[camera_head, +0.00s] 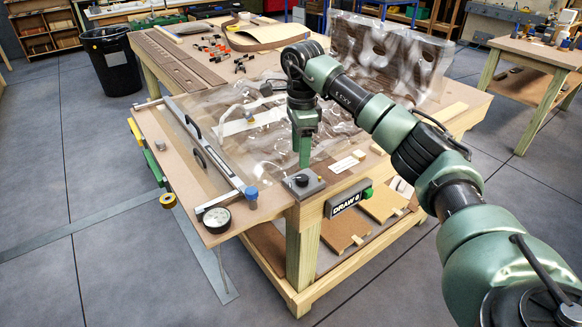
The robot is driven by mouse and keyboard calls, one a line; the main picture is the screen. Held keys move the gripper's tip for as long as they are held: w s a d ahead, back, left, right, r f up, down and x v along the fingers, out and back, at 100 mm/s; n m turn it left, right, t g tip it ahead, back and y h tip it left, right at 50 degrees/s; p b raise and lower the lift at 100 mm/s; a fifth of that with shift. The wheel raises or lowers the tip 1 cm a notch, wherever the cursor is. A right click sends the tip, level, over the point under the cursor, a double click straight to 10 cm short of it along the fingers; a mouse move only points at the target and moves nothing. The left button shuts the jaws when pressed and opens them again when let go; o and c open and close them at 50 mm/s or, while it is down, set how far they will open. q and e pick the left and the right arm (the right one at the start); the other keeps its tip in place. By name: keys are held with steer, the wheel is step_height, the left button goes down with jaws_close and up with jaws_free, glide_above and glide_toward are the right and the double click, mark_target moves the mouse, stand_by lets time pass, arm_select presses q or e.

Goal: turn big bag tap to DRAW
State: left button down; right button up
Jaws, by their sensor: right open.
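The tap is a small grey block with a dark knob (302,181) near the front corner of the workbench. My right gripper (304,163) points straight down just above and behind the knob, and its green fingers look apart from it. It is open and holds nothing that I can see. The clear big bag (215,122) lies wrinkled across the bench top behind the tap. A dark sign reading "DRAW 6" (349,202) is on the bench's front edge. Which way the knob points is too small to tell. My left gripper is not in view.
A round gauge (217,218) and a blue-capped item (251,194) stand left of the tap. A long metal bar (203,148) lies along the bag's left side. Another clear bag over a curved form (390,55) stands at the back right.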

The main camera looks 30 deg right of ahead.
mark_target(302, 178)
steer(key=f, duration=0.2)
steer(key=f+p, duration=0.1)
steer(key=f, duration=0.3)
steer(key=shift+s+d+f, duration=0.15)
steer(key=shift+s+f, duration=0.2)
steer(key=shift+f, duration=0.25)
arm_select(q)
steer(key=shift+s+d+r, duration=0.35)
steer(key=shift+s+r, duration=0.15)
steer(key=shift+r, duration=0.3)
arm_select(e)
jaws_close()
